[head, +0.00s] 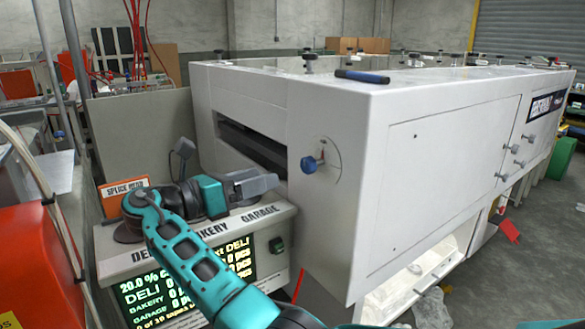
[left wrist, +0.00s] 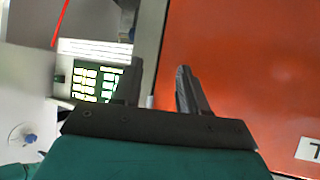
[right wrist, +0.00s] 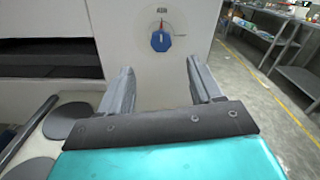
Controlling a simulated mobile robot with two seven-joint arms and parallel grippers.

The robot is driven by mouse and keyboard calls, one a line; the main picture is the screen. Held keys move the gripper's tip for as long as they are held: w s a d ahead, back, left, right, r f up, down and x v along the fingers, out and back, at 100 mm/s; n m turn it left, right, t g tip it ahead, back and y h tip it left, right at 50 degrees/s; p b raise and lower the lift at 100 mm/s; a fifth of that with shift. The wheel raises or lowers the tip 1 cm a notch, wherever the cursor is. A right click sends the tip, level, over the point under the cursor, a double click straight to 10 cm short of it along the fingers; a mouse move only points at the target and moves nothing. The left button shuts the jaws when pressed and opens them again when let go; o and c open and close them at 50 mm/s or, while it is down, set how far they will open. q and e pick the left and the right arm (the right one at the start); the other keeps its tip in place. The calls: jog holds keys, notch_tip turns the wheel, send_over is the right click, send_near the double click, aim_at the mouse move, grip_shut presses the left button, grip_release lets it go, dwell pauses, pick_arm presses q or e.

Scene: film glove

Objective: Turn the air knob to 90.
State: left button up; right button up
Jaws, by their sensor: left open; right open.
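The blue air knob (head: 308,164) sits on a round dial on the near end face of the large white machine. In the right wrist view the knob (right wrist: 160,41) is straight ahead beyond the fingers, with a red mark above it and a small label too small to read surely. My right gripper (head: 272,182) is open and empty, to the left of the knob and apart from it. In the right wrist view its fingers (right wrist: 160,76) frame clear space below the knob. My left gripper (left wrist: 160,72) is open and empty in front of an orange-red surface; the head view does not show it.
A scale-like console (head: 190,255) with a lit display stands below my right gripper. A dark slot (head: 252,145) opens in the machine left of the knob. A blue-handled tool (head: 362,76) lies on the machine top. An orange-red cabinet (head: 45,240) stands at left.

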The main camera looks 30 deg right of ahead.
aim_at(304, 166)
jog(key=d, duration=0.4)
jog(key=d+b, duration=0.1)
jog(key=d, duration=0.6)
jog(key=shift+w+d, duration=0.3)
jog(key=shift+w, duration=0.05)
jog(key=shift+d, duration=0.65)
jog(key=shift+c, duration=0.4)
jog(key=c, duration=1)
